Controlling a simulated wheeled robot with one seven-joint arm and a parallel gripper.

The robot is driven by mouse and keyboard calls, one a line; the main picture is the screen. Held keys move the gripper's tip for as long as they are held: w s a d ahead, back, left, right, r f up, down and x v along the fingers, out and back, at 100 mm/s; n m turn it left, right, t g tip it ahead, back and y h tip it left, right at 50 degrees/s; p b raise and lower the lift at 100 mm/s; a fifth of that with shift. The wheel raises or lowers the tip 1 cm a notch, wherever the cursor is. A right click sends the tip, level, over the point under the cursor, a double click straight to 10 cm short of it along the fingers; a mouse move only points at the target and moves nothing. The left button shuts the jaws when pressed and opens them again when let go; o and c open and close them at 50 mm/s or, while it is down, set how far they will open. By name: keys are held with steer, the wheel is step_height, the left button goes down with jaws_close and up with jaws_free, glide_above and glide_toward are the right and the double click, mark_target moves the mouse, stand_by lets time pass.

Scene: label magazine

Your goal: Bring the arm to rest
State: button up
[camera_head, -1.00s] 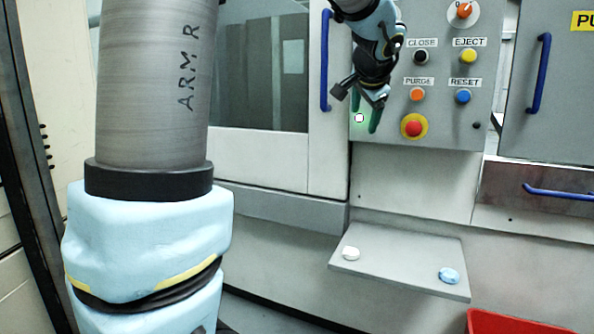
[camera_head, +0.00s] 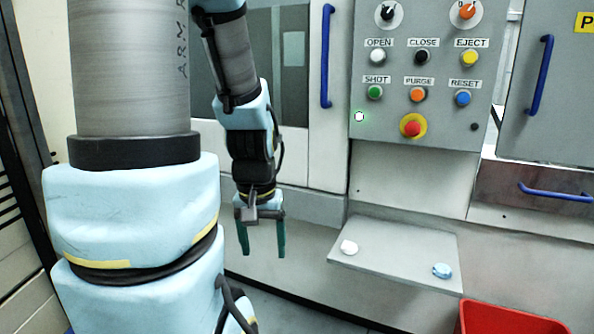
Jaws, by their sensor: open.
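My gripper (camera_head: 262,238) hangs with its two green fingers pointing down and apart, with nothing between them. It is left of the small grey shelf (camera_head: 385,262) and in front of the lower machine front, clear of the shelf. My arm is bent, with the upper links at the left of the view and the forearm coming down to the gripper.
The button panel (camera_head: 425,80) with knobs and a red emergency button (camera_head: 411,126) is upper right. A white disc (camera_head: 348,247) and a blue disc (camera_head: 441,270) lie on the shelf. Blue handles (camera_head: 326,55) stick out from doors. A red bin (camera_head: 505,318) stands lower right.

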step_height(320, 180, up, 13)
steer(key=p, duration=1.1)
steer(key=shift+r+p, duration=0.15)
steer(key=shift+p, duration=0.15)
